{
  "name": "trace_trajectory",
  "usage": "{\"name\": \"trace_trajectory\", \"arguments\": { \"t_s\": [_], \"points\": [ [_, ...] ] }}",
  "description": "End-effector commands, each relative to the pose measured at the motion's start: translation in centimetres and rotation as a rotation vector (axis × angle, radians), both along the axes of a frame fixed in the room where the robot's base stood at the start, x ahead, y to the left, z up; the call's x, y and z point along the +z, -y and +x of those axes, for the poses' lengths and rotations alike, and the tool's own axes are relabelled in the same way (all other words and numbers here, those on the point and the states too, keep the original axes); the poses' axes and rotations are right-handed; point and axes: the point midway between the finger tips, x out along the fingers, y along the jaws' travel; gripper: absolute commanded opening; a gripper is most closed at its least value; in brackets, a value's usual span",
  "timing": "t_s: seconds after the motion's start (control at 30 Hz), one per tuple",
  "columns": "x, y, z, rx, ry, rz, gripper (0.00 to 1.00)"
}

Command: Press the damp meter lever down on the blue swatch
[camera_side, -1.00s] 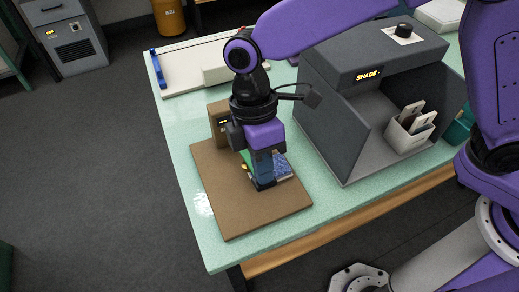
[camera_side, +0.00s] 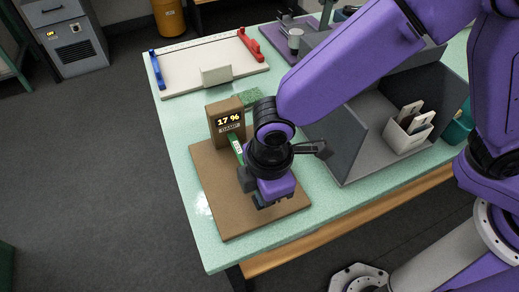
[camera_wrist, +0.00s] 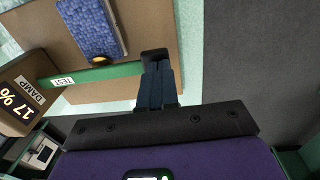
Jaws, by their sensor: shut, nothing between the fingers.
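The damp meter (camera_side: 227,122) is a brown box at the back of a brown board, and its display reads 17 %. It also shows at the left of the wrist view (camera_wrist: 18,105). Its green lever (camera_wrist: 110,73), labelled TEST, reaches from the meter over the end of the blue swatch (camera_wrist: 88,28), with a brass tip at the swatch's edge. My gripper (camera_wrist: 156,62) is shut and empty at the lever's far end; contact is hard to tell. In the side view my gripper (camera_side: 260,202) is low over the board and hides the swatch and most of the lever (camera_side: 236,147).
The brown board (camera_side: 225,215) lies on a pale green table (camera_side: 182,150). A grey shade box (camera_side: 335,135) with a white holder (camera_side: 408,135) of cards stands to the right. A white tray (camera_side: 205,60) with blue and red handles lies behind. The board's left front is clear.

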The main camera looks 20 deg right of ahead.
Motion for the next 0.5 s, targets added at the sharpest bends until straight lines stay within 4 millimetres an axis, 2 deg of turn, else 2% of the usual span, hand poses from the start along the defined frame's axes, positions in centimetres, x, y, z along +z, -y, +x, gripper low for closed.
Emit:
{"name": "trace_trajectory", "arguments": {
  "t_s": [0.03, 0.37, 0.5],
  "points": [
    [-2.5, 0.4, -0.7, -0.003, -0.017, -0.020, 0.00],
    [-2.3, 0.3, -0.8, -0.004, -0.018, -0.019, 0.00],
    [-1.2, 0.3, -0.8, -0.002, -0.015, -0.014, 0.00]
  ]
}}
